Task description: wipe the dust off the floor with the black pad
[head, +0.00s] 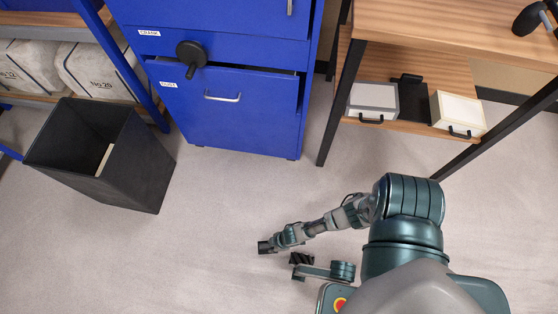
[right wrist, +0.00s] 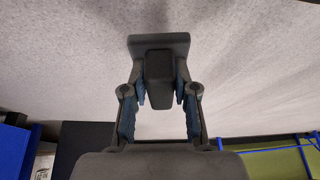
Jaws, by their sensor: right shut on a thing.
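The black pad (head: 264,248) is a small dark block at the end of my right arm, over the pale grey floor (head: 200,255). My right gripper (head: 276,243) is shut on it. In the right wrist view, the pad (right wrist: 158,42) is a flat dark plate with an upright grip block between the two blue-lined fingers (right wrist: 160,92). The pad is on or close to the floor; I cannot tell if it touches. I cannot make out distinct dust on the floor. My left gripper is not in view.
A dark open bin (head: 140,170) stands on the left, with a pale thing inside. A blue cabinet (head: 240,115) with a slightly open drawer stands at the back. A wooden shelf unit (head: 430,60) holds two boxes at the right. The floor left of my arm is clear.

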